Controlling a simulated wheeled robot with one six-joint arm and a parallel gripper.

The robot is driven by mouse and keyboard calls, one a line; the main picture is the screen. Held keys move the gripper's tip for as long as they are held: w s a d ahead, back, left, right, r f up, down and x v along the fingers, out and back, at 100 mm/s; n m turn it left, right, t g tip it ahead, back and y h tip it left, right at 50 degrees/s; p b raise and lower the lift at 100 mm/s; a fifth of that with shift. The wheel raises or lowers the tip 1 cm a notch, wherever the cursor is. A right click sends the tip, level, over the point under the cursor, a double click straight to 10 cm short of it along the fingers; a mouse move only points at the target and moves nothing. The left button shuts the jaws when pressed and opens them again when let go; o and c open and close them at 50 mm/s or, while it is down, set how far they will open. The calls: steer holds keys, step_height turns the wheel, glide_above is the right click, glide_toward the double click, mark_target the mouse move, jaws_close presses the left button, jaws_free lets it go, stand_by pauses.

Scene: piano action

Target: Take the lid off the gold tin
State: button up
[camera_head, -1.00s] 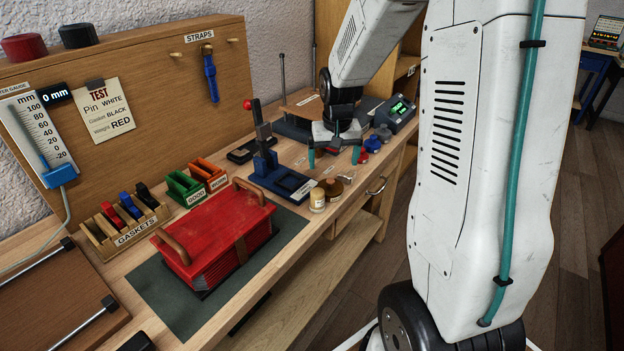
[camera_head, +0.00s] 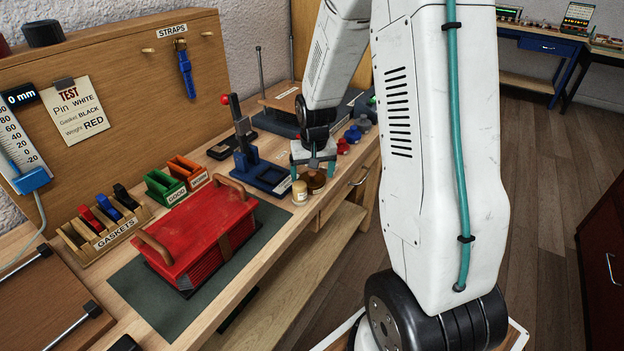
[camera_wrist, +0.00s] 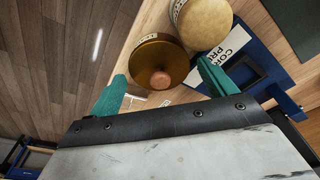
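The gold tin (camera_head: 316,183) stands near the front edge of the workbench, just right of a cream jar. In the wrist view it is a round, dark gold tin (camera_wrist: 150,52) with a copper-coloured knob (camera_wrist: 160,80) on its lid. The lid appears seated on the tin. My gripper (camera_head: 313,167) hangs just above and behind the tin in the head view. In the wrist view its teal fingers (camera_wrist: 161,85) are wide apart, with the knob in line with the gap between them. Nothing is held, and contact with the lid cannot be seen.
The cream jar (camera_head: 300,192) stands close beside the tin; it also shows in the wrist view (camera_wrist: 205,22). A blue press (camera_head: 262,173) is left of the tin. Red and blue small pots (camera_head: 343,146) stand behind it. A red bellows (camera_head: 205,235) lies farther left.

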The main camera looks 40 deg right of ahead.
steer(key=c, duration=0.7)
steer(key=shift+o, duration=0.2)
steer(key=shift+r, duration=0.15)
